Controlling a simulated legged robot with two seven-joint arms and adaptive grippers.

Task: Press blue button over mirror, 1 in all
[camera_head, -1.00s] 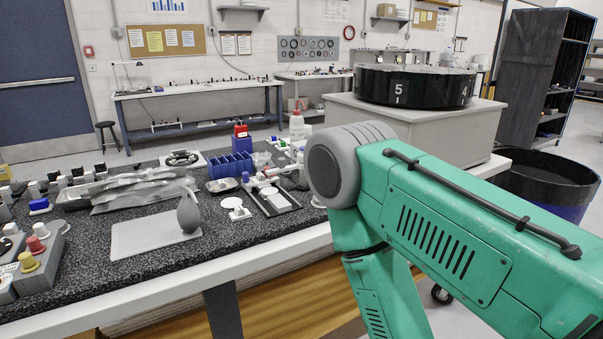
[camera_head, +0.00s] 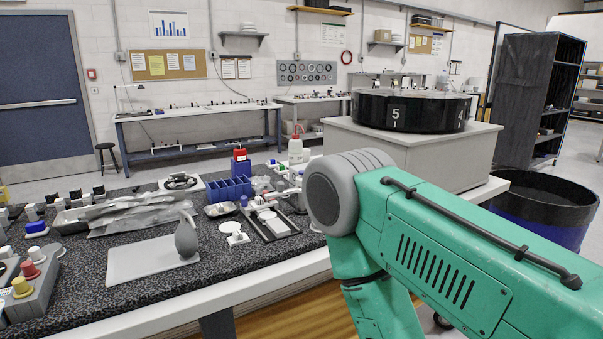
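A grey control-like block (camera_head: 38,290) stands at the left edge of the near table, with a red knob (camera_head: 29,270) and a yellow knob (camera_head: 21,286) on it. I cannot make out a blue button on it. A small blue piece (camera_head: 36,228) lies farther back on the table's left side; I cannot tell whether it is a button. No mirror can be clearly identified. My green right arm (camera_head: 450,235) comes in from the right, with its elbow in front of the table's right end. Its gripper is out of view, and so is my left gripper.
The dark speckled table (camera_head: 90,300) holds a grey mat (camera_head: 140,262), a grey bulb blower (camera_head: 186,238), a blue bin (camera_head: 229,190) and bagged parts (camera_head: 135,215). A black drum (camera_head: 410,110) sits on a grey stand at the right. A black-and-blue tub (camera_head: 545,205) stands beside it.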

